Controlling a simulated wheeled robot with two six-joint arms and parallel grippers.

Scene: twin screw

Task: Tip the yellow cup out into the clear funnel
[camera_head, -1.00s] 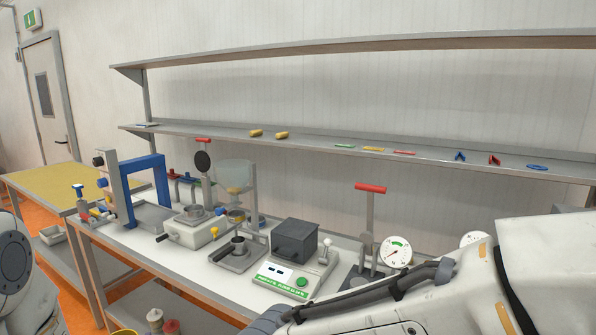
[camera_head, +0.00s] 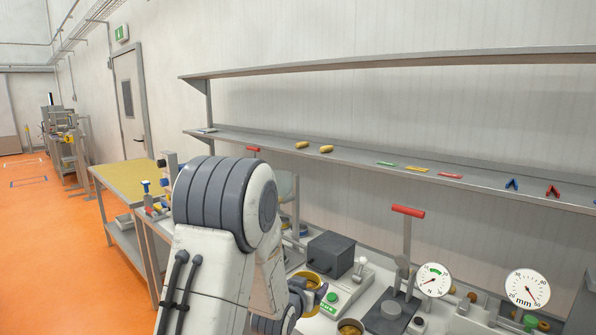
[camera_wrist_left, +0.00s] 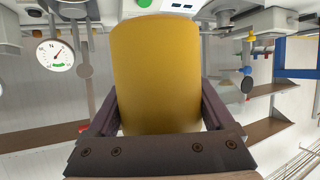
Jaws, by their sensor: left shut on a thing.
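The yellow cup (camera_wrist_left: 157,75) fills the middle of the left wrist view, between the two dark fingers of my left gripper (camera_wrist_left: 160,100), which is shut on it. My left arm's large white and grey links cover the middle of that view and hide much of the bench. The clear funnel (camera_head: 287,186) shows only as a pale sliver right of my arm, apart from the cup. My right gripper is out of view.
A dark grey box (camera_head: 331,252) and a scale with a green button (camera_head: 333,297) stand on the bench. A red-handled press (camera_head: 408,211) and dial gauges (camera_head: 434,280) stand to the right. A shelf (camera_head: 362,158) with small items runs behind. A yellow-topped table (camera_head: 125,174) is at left.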

